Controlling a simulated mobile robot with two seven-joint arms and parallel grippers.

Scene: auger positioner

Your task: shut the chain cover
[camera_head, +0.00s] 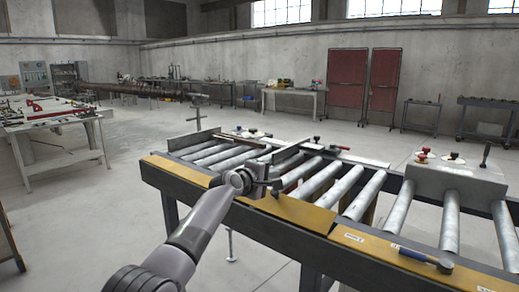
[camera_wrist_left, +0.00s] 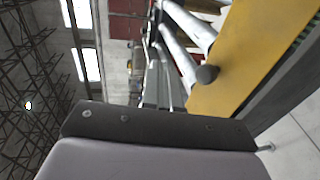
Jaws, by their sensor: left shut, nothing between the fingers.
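The chain cover appears to be the yellow panel (camera_head: 297,212) on the front rail of the roller table, in the middle of the head view. A yellow panel (camera_wrist_left: 250,45) with a round dark knob (camera_wrist_left: 207,74) fills the upper right of the left wrist view. My left gripper (camera_head: 270,186) is shut and empty at the left end of this panel, partly hiding it. I cannot tell whether it touches the panel, or how far the panel stands open. My right gripper is not in view.
Steel rollers (camera_head: 361,193) lie behind the front rail. Another yellow panel (camera_head: 176,171) is to the left. A hammer-like tool with a blue handle (camera_head: 425,258) lies on the right yellow panel (camera_head: 378,246). A workbench (camera_head: 62,123) stands at the far left.

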